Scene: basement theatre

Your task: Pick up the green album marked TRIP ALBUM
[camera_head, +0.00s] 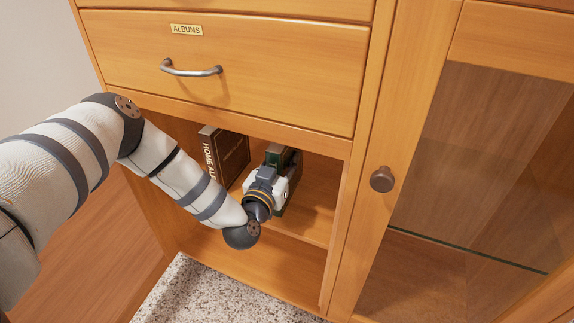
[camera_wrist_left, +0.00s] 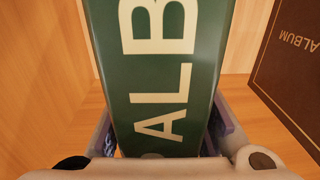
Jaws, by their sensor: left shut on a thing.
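The green album (camera_head: 291,163) stands upright in the open cubby below the ALBUMS drawer, mostly hidden behind my left gripper in the head view. In the left wrist view the green album (camera_wrist_left: 195,30) fills the middle, its spine facing the camera with large cream letters, of which "ALB" can be read. My left gripper (camera_head: 277,170) reaches into the cubby. Its fingers lie on both sides of the spine, and it is shut on the green album. My right gripper is in neither view.
A brown HOME ALBUM (camera_head: 232,153) stands to the left of the green album in the head view, with a gap between them. The cubby shelf (camera_head: 313,217) is bare to the right. The drawer (camera_head: 280,60) above is closed. A glass-doored cabinet with a knob (camera_head: 382,179) is at the right.

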